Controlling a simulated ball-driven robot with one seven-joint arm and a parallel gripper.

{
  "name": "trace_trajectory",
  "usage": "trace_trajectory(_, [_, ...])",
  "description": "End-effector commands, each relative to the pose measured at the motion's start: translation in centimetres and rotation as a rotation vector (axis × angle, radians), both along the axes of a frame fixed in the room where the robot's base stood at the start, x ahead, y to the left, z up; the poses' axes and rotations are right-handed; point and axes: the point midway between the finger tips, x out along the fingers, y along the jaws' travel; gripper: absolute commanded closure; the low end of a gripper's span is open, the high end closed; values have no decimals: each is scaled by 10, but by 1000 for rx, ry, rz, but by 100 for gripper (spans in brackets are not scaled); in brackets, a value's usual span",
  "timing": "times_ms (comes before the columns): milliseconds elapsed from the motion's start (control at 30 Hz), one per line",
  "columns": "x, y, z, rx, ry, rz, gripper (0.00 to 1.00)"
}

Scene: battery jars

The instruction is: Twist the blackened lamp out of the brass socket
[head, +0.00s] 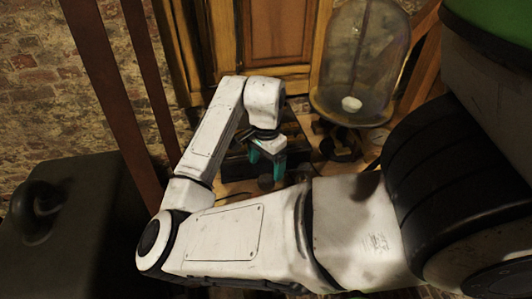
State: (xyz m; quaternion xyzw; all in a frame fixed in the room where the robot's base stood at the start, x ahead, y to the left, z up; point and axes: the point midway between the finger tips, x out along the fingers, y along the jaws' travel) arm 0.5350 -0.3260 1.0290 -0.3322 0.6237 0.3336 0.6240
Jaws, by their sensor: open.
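My gripper (266,168) has teal fingers that point down, spread apart, over a wooden surface in the middle of the head view. A small dark rounded thing (265,182) shows just below and between the fingertips. It may be the blackened lamp, but it is too small and dim to be sure. I cannot tell whether the fingers are around it or only above it. I cannot make out the brass socket; my arm covers part of that area.
A large glass jar (362,60) with a white lump inside stands on a dark base to the right of my gripper. A wooden panelled door (277,30) is behind. A dark green can-like container (75,215) stands at left. Wooden posts lean near the brick wall.

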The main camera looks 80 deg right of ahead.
Motion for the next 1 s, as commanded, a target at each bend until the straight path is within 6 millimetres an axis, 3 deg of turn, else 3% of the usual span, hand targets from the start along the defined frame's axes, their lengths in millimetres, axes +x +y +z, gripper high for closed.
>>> trace_trajectory(200, [0,1,-37,1,2,4,15])
trace_trajectory(400, [0,0,-61,0,1,2,15])
trace_trajectory(833, [0,0,-70,-2,-1,1,15])
trace_trajectory(1000, [0,0,-70,-1,0,1,30])
